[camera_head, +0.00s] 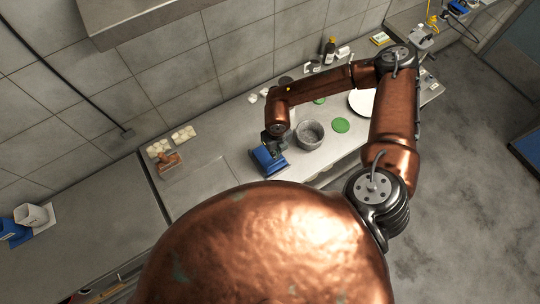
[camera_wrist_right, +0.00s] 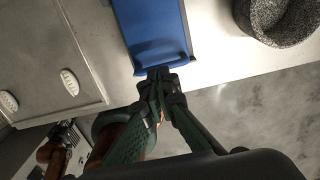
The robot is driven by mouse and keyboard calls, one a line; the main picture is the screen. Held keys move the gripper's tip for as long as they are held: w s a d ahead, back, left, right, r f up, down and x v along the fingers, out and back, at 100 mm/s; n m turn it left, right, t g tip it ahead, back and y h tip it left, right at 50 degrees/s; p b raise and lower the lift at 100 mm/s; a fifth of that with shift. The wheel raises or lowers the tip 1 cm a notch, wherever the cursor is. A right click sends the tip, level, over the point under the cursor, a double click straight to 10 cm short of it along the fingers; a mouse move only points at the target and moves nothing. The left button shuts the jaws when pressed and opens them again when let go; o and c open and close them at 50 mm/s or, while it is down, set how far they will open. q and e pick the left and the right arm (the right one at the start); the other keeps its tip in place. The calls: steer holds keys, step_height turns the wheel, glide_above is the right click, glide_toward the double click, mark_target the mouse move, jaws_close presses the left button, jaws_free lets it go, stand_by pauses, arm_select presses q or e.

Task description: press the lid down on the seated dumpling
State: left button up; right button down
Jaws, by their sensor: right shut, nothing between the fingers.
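A blue press-like object (camera_head: 268,160) lies on the counter near its front edge; I take it to be the one with the lid. Its blue surface also fills the top middle of the right wrist view (camera_wrist_right: 153,28). No dumpling shows in the blue object. My left gripper is not in view.
A grey speckled bowl (camera_head: 310,134) stands right of the blue object, with a green disc (camera_head: 341,125) and a white plate (camera_head: 362,102) beyond. A wooden block (camera_head: 170,161) and pale pieces on trays (camera_head: 183,134) sit at the left.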

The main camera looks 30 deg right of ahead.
step_height(320, 180, up, 4)
steer(key=shift+f+p, duration=0.1)
steer(key=shift+p, duration=0.8)
steer(key=shift+s, duration=0.15)
